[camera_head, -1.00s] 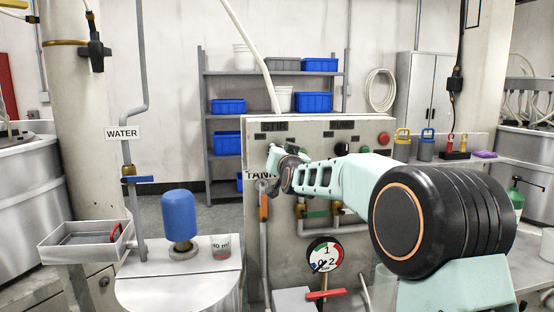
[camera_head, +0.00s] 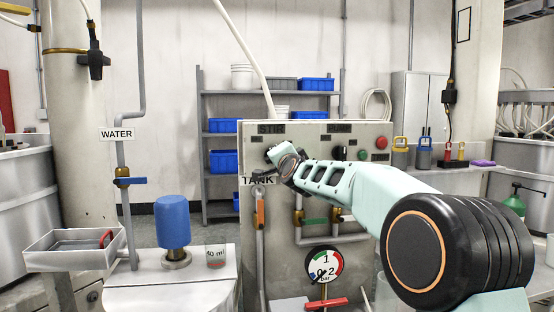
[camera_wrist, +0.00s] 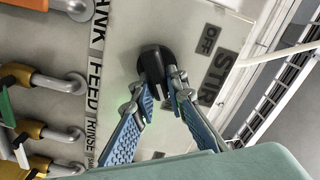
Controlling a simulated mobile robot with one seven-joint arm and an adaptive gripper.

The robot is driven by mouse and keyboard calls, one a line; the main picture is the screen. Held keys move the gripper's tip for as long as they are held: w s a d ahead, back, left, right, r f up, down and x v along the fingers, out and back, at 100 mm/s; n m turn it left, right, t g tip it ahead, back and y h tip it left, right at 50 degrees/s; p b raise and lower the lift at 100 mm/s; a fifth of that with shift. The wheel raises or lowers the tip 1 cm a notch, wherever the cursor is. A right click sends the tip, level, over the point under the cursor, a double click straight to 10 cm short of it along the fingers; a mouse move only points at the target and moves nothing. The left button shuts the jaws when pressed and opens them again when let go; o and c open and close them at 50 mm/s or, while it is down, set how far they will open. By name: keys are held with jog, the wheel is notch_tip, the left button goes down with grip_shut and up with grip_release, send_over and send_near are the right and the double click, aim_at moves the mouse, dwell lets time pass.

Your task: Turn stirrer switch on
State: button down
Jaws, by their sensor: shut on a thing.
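The stirrer switch is a black knob (camera_wrist: 154,66) on the pale panel face, beside the "STIR" label (camera_wrist: 214,80) and the "OFF" label (camera_wrist: 208,40) in the wrist view. My gripper (camera_wrist: 158,88) is shut on this knob, with one blue-padded finger on either side of it. In the head view my gripper is at the upper left of the control panel (camera_head: 350,210), below the "STIR" plate (camera_head: 271,128). There my wrist hides the knob. Which way the knob points is hard to tell.
A green button (camera_head: 363,155), a red button (camera_head: 381,142) and another dark knob sit to the right on the panel. A blue motor (camera_head: 173,222) stands at left.

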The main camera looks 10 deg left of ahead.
dwell(0.4)
jog(key=c, duration=1.9)
grip_release()
jog(key=shift+c, duration=0.2)
jog(key=shift+s+d, duration=0.3)
jog(key=shift+s, duration=0.2)
jog(key=v, duration=1.1)
jog(key=shift+a, duration=0.15)
